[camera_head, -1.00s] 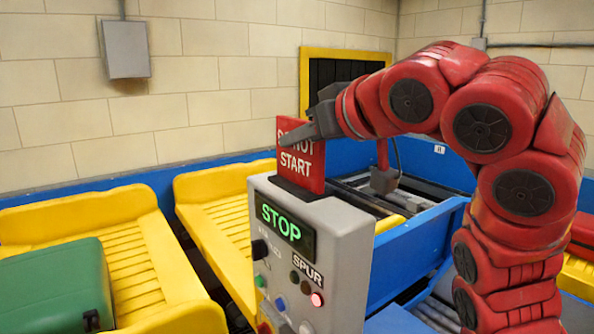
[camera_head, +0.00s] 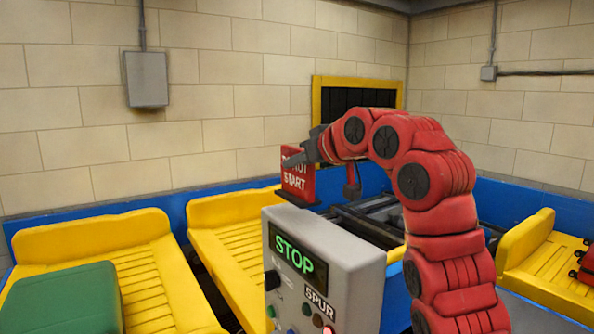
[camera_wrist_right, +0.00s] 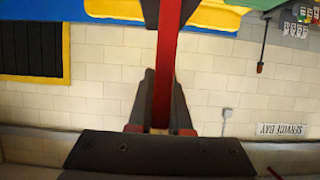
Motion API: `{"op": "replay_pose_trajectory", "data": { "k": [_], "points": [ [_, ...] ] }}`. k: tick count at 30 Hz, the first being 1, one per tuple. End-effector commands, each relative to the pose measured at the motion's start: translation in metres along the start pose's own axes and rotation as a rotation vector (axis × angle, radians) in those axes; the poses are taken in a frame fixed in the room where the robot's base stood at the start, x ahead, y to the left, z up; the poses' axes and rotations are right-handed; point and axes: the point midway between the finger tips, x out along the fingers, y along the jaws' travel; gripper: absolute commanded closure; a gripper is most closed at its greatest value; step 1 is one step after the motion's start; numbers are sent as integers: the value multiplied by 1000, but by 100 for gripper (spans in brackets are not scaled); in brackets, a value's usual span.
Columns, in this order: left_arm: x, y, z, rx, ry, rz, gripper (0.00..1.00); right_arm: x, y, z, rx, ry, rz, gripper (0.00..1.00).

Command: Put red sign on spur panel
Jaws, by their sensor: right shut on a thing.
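The red sign (camera_head: 298,181) reads "DO NOT START" in white and stands upright at the top of the grey spur panel (camera_head: 345,262). Its dark base (camera_head: 296,199) is at the panel's top rear edge; I cannot tell whether it touches the panel. The panel shows a green lit "STOP" display (camera_head: 297,252) and a "SPUR" label. My right gripper (camera_head: 303,157) is shut on the sign's upper part and covers some lettering. In the right wrist view the sign (camera_wrist_right: 168,60) shows edge-on between the fingers (camera_wrist_right: 160,100). My left gripper is out of view.
Yellow slatted trays (camera_head: 133,262) stand on the left, one bearing a green case (camera_head: 65,303). Another yellow tray (camera_head: 545,262) with a red item is at far right. A blue wall (camera_head: 150,208) runs behind. A yellow-framed dark opening (camera_head: 358,93) is in the back wall.

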Motion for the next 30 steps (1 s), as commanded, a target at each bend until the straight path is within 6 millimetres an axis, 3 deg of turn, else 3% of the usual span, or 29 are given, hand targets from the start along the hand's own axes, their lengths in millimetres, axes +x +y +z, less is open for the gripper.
{"op": "replay_pose_trajectory", "data": {
  "k": [15, 25, 26, 30],
  "points": [
    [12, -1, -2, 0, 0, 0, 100, 15, 0, 32, 0, 1, -2, 100],
    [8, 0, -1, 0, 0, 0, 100, 17, 0, 36, 0, 1, 0, 100],
    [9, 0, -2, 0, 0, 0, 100, 17, 0, 35, 0, 1, 0, 79],
    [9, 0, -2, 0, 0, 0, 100, 16, 0, 35, 0, 1, 0, 54]
  ]
}}
